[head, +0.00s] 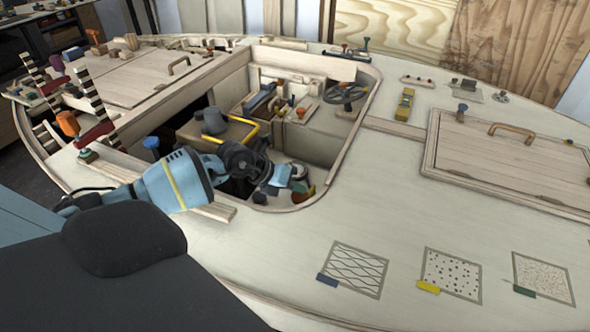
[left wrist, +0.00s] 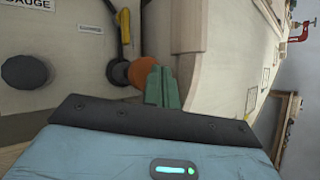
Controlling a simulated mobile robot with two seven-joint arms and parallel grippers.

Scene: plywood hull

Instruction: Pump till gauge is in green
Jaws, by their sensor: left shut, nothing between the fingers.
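In the left wrist view, my left gripper (left wrist: 162,88) has its green fingers shut together with nothing between them. The fingertips are right beside an orange round knob (left wrist: 143,73); I cannot tell whether they touch. A yellow lever (left wrist: 125,25) with a dark end stands just past the knob. A dark round disc (left wrist: 25,72) is at the left, below a label reading GAUGE (left wrist: 30,4). No needle or green zone can be made out. In the head view, my left gripper (head: 298,184) reaches down into the cockpit opening at its near right corner. My right gripper is not visible.
The cockpit rim (head: 345,160) curves close beside the gripper. A closed hatch (head: 510,160) and patterned squares (head: 355,270) are on the deck.

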